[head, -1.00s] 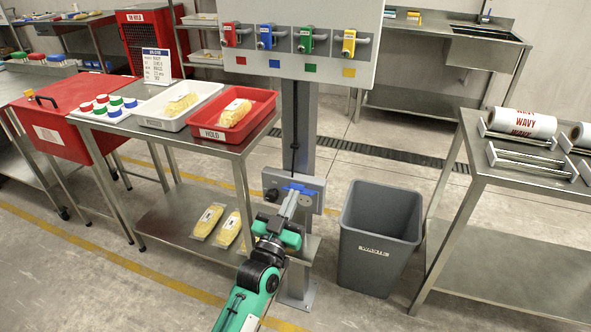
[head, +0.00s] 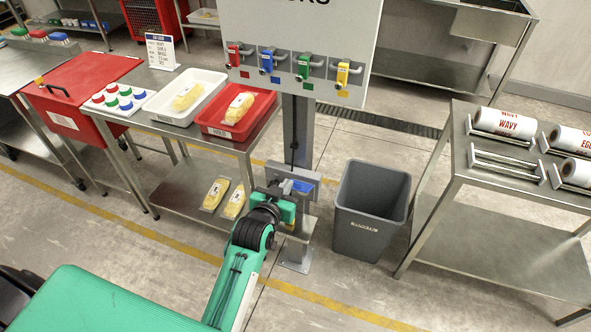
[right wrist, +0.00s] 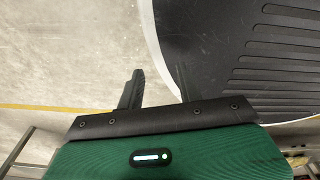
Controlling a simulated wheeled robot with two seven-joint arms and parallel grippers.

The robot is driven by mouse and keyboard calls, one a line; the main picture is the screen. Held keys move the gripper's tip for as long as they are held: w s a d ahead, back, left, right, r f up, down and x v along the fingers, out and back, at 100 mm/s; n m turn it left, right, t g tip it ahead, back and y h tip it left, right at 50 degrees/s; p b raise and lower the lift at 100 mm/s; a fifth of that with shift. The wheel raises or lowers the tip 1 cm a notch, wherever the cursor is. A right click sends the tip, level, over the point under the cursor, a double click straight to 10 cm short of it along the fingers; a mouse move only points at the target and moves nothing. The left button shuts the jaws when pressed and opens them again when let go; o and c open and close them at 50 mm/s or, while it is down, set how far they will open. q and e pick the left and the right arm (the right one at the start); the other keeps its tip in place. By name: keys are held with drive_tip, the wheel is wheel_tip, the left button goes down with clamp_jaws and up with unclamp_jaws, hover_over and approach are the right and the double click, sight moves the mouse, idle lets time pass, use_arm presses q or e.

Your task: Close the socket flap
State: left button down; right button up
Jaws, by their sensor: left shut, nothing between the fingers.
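The grey socket box (head: 312,178) is mounted low on the grey post. Its blue flap (head: 303,186) shows on the front of the box; how far it stands open I cannot tell. My left gripper (head: 291,192) is at the box, just left of the flap in the head view. It is shut with nothing in it, and my wrist and green gripper body hide part of the box front. Whether the fingertips touch the flap is not clear.
A grey bin (head: 368,212) stands right of the post. A steel table (head: 170,133) with a white and a red tray (head: 262,120) is at left. A panel with coloured valves (head: 300,30) is above the box. A roll table (head: 470,165) is at right.

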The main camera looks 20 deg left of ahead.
use_arm(q)
drive_tip(key=p, duration=0.1)
hover_over(295, 183)
drive_tip(key=shift+w+d+f, duration=0.1)
drive_tip(key=shift+w+f, duration=0.15)
drive_tip(key=shift+f, duration=0.4)
drive_tip(key=shift+w+d+f, duration=0.1)
drive_tip(key=shift+w+f, duration=0.1)
drive_tip(key=shift+f, duration=0.4)
drive_tip(key=s+f, duration=0.1)
drive_tip(key=f+p, duration=0.1)
drive_tip(key=shift+s+f, duration=0.6)
drive_tip(key=shift+f, duration=0.15)
use_arm(e)
drive_tip(key=shift+s+d+r, duration=0.1)
drive_tip(key=shift+s+r, duration=0.15)
drive_tip(key=shift+r, duration=0.35)
drive_tip(key=shift+s+d+r, duration=0.1)
drive_tip(key=shift+s+r, duration=0.15)
drive_tip(key=shift+r, duration=0.3)
drive_tip(key=shift+f, duration=0.1)
